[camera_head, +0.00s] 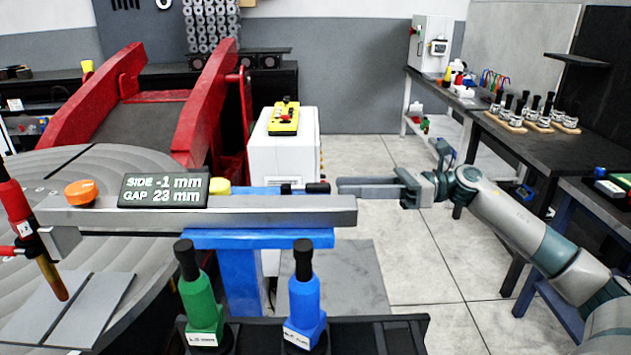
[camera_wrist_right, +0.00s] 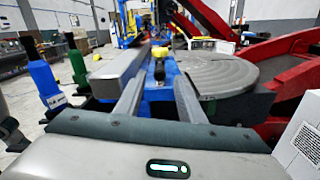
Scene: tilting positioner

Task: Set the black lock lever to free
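The black lock lever (camera_head: 318,188) shows as a short black cylinder at the right end of a blue mount, beside the grey beam (camera_head: 250,212). My left gripper is not in view.
Green (camera_head: 202,305) and blue (camera_head: 304,300) black-topped tools stand in front of the beam. A readout (camera_head: 163,190) shows SIDE -1 mm, GAP 23 mm. A red torch-like tool (camera_head: 15,215) is at left. A white cabinet (camera_head: 285,145) stands behind. Floor right of the beam is clear.

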